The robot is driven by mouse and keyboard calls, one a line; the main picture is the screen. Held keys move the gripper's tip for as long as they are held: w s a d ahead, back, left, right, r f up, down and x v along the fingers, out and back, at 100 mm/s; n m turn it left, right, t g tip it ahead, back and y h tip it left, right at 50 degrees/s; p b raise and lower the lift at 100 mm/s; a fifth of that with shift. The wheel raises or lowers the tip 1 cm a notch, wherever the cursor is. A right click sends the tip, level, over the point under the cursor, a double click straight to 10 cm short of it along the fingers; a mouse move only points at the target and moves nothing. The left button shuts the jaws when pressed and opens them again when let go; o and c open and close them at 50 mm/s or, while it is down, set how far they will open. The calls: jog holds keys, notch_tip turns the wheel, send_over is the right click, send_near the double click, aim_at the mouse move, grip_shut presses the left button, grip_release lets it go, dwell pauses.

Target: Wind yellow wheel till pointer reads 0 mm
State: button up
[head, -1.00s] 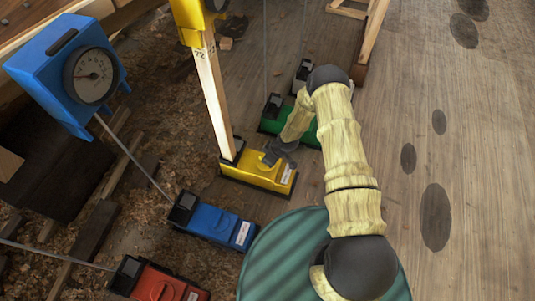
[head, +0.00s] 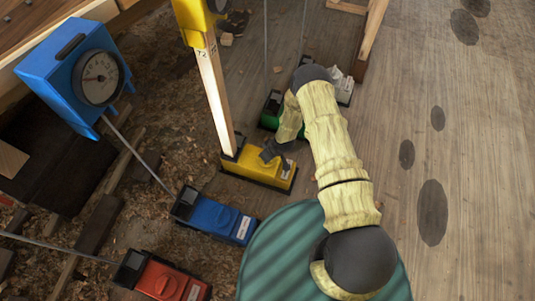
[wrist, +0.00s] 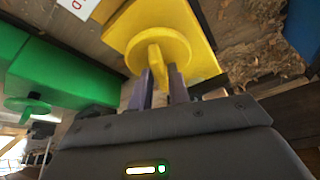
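The yellow wheel (wrist: 148,48) is a round disc with a raised grip bar on the yellow jack box (wrist: 205,50). In the head view the yellow box (head: 257,170) stands at the foot of a pale wooden post (head: 217,95). My gripper (wrist: 161,72) is at the wheel; its two fingers are apart, with the grip bar at the gap between their tips. I cannot tell whether they touch it. In the head view my gripper (head: 272,152) partly hides the wheel. A blue dial gauge (head: 100,76) has a thin pointer aimed left; its figures are too small to read.
A blue box (head: 215,217) and a red box (head: 160,278) stand lower left of the yellow one. Wood chips litter the ground at left.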

jog(key=shift+o, duration=1.1)
jog(key=p+v, duration=0.6)
jog(key=v, duration=1.1)
jog(key=shift+r, duration=0.15)
jog(key=shift+d, duration=0.1)
jog(key=w+f+g+h+b, duration=0.1)
jog(key=w+f+h+b, duration=0.2)
jog(key=b, duration=0.5)
jog(key=w+a+r+g+b, duration=0.2)
jog(key=a+r+b, duration=0.2)
jog(key=a+b, duration=0.1)
jog(key=shift+r, duration=0.25)
